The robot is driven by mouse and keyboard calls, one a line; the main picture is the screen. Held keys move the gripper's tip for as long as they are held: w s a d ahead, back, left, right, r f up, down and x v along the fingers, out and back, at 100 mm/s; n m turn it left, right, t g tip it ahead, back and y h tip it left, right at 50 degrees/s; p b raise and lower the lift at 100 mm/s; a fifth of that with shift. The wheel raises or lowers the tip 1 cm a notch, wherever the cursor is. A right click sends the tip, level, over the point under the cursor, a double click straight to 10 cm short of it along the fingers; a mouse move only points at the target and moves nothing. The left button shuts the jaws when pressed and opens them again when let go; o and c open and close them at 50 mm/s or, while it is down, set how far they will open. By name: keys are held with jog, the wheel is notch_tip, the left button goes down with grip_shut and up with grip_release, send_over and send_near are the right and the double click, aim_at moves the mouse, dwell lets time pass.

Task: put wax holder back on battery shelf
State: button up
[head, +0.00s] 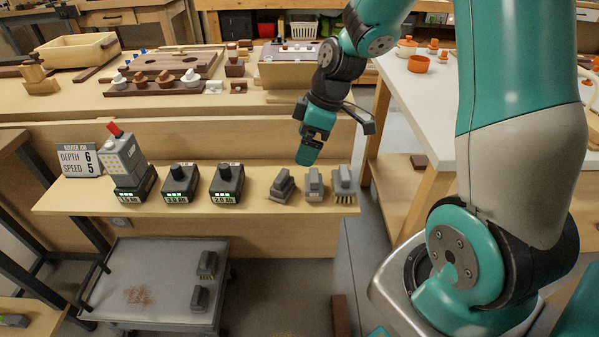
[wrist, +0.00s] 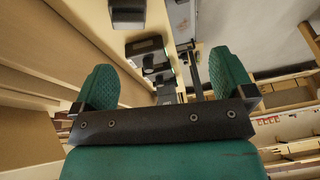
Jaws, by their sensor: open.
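The battery shelf (head: 90,200) is a light wood ledge carrying dark batteries. At its right end three grey handled blocks stand in a row: a left one (head: 283,187), a middle one (head: 314,184) and a right one (head: 344,182) with yellow bristles. Two similar grey pieces, an upper one (head: 206,264) and a lower one (head: 199,298), are on the low grey cart (head: 150,255). I cannot tell which piece is the wax holder. My gripper (head: 308,152) is above the shelf's right end, near the left and middle blocks. In the wrist view my gripper (wrist: 165,78) is open, its green fingers wide apart.
Batteries (head: 180,185) (head: 227,185) and a battery with a grey red-topped lamp (head: 124,163) stand along the shelf, beside a depth and speed sign (head: 79,161). A workbench (head: 180,102) with wooden trays is behind. A white table (head: 428,100) is at the right.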

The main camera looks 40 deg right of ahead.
jog(key=s+a+r+m, duration=0.1)
jog(key=s+a+r, duration=0.5)
jog(key=s+a, duration=0.2)
jog(key=s+a+r+m+g, duration=0.1)
jog(key=s+a+r+m, duration=0.1)
jog(key=s+a+r, duration=0.4)
jog(key=s+a, duration=0.3)
jog(key=s, duration=0.2)
jog(key=shift+g+y, duration=0.3)
jog(key=shift+y, duration=0.1)
jog(key=shift+a+r, duration=0.1)
dwell(0.4)
